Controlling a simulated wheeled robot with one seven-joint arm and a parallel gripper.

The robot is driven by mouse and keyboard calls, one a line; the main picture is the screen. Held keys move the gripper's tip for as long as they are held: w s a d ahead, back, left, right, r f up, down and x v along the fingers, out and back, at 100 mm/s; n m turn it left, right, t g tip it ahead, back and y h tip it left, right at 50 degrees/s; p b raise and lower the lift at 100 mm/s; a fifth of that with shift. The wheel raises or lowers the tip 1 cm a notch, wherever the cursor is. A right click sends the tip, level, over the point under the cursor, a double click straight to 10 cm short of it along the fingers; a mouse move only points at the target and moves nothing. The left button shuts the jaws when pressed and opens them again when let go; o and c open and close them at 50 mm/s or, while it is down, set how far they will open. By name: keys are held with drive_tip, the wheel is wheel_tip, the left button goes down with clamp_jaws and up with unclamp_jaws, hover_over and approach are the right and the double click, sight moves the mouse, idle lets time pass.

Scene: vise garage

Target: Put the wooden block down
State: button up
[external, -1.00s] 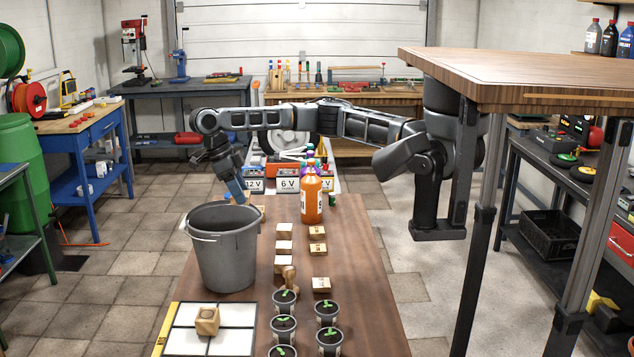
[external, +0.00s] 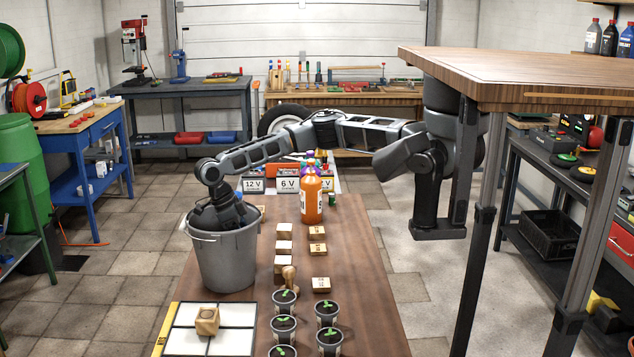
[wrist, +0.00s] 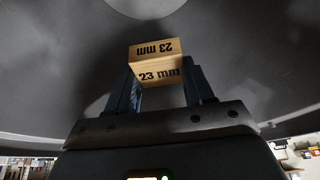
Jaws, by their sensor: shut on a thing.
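The wooden block (wrist: 158,62) is light wood with "23 mm" printed on its faces. It shows in the wrist view between the two fingers of my gripper (wrist: 160,88), which is shut on it. The dark inner wall of the grey bucket (external: 225,262) surrounds the block in the wrist view. In the external view my gripper reaches down into the bucket's mouth, and the fingers and block are hidden by the bucket. I cannot tell whether the block touches the bucket's bottom.
The bucket stands on a long wooden table (external: 355,250). To its right are several small wooden blocks (external: 317,233), an orange bottle (external: 311,197) and potted seedlings (external: 284,301). A white tiled panel (external: 185,342) with another wooden block (external: 207,320) lies in front.

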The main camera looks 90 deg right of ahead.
drive_tip(key=shift+f, duration=0.55)
drive_tip(key=o, duration=0.8)
drive_tip(key=shift+o, duration=0.2)
drive_tip(key=shift+r, duration=0.5)
drive_tip(key=v, duration=1.2)
drive_tip(key=shift+b, duration=0.4)
drive_tip(key=shift+o, duration=0.2)
drive_tip(key=shift+r, duration=0.1)
